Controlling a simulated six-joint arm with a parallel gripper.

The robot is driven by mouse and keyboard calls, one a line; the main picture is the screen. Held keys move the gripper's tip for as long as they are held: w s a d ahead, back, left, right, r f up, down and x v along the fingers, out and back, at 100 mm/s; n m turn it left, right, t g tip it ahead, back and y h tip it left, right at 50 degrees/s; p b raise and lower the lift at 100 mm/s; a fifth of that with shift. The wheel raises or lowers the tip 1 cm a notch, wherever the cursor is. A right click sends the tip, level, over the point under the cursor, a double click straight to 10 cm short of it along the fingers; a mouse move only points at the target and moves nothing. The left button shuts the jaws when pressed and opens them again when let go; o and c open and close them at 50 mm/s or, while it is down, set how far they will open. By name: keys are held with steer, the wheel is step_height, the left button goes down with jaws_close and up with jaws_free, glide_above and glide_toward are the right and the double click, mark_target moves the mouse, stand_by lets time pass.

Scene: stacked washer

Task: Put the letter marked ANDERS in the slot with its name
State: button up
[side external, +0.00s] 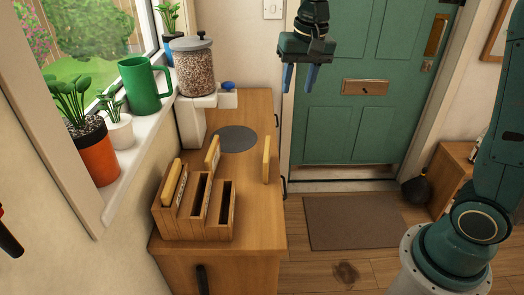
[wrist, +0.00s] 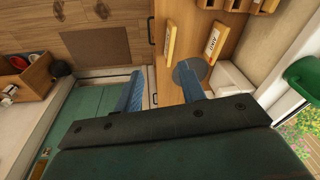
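A wooden letter rack (side external: 222,228) with several slots stands at the near end of the cabinet top. A tan letter (side external: 173,182) stands in its left slot; the other visible slots look empty. A second letter (side external: 212,155) stands behind the rack near the grey disc; it also shows in the wrist view (wrist: 212,42), with dark lettering too small to read surely. A third letter (side external: 266,158) stands near the cabinet's right edge and shows in the wrist view (wrist: 171,40). I cannot tell which is ANDERS. My gripper (side external: 299,80) is open and empty, high beyond the cabinet.
A grey disc (side external: 236,139) lies flat on the wooden cabinet top (side external: 255,200). A green door (side external: 365,120) stands behind. A mat (side external: 352,222) lies on the floor.

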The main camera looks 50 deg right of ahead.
steer(key=w+d+f+m+g, duration=0.2)
steer(key=w+f+m, duration=0.1)
steer(key=w+f, duration=0.7)
steer(key=shift+w+f, duration=0.25)
steer(key=shift+w, duration=0.35)
steer(key=shift+d, duration=0.1)
glide_above(267, 147)
steer(key=shift+s+f, duration=0.1)
steer(key=shift+f, duration=4.2)
steer(key=shift+f, duration=2.55)
jaws_close()
